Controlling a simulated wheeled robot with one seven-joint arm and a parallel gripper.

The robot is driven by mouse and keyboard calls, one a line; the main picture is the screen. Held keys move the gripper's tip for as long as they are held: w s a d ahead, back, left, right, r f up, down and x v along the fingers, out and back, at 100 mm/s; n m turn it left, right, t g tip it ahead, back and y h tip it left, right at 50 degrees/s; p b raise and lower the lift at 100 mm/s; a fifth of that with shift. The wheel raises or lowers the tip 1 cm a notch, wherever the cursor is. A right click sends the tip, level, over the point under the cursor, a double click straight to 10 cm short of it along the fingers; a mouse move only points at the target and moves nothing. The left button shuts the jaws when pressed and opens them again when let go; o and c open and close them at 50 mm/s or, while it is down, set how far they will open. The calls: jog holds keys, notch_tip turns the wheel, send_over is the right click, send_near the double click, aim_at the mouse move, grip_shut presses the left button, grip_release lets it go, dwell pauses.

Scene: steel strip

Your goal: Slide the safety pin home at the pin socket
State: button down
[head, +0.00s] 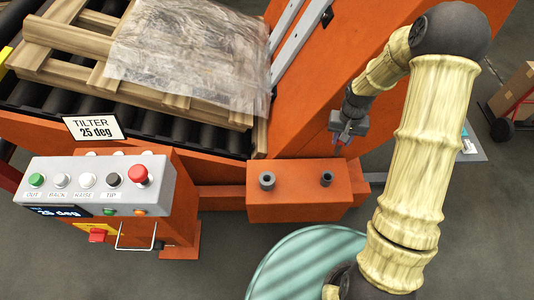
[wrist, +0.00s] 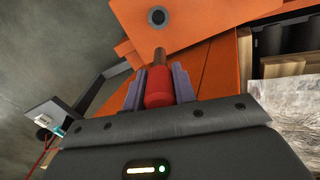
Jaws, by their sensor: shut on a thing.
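The safety pin has a red grip (wrist: 158,88) and a brownish shaft (wrist: 159,58). My gripper (wrist: 159,86) is shut on the red grip in the wrist view, and the shaft points away from the jaws. A round dark-rimmed socket (wrist: 157,17) in the orange block lies beyond the shaft tip, with orange surface visible between them. In the head view my gripper (head: 343,140) is above and behind the right end of the orange block (head: 295,207). The block's top has a grey collared socket (head: 267,181) at left and a smaller dark one (head: 326,179) at right.
A control box (head: 100,184) with several buttons stands left of the block. A pallet (head: 60,48) under clear film lies on the tilter's rollers. An orange frame (head: 370,75) rises behind my gripper. A greenish round top (head: 300,262) is in front.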

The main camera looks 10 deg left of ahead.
jog(key=s+a+f+n, duration=0.1)
jog(key=s+a, duration=0.3)
jog(key=a, duration=0.7)
jog(key=s+a+f+b, duration=0.1)
jog(key=s+a, duration=0.4)
jog(key=a, duration=0.6)
jog(key=shift+n, duration=0.4)
jog(key=shift+s, duration=0.15)
jog(key=shift+f, duration=0.1)
jog(key=shift+f+b, duration=1.9)
jog(key=shift+f, duration=1)
jog(key=shift+f+b, duration=1.25)
jog(key=shift+f, duration=1.7)
jog(key=c, duration=1.1)
grip_release()
jog(key=shift+o, duration=0.2)
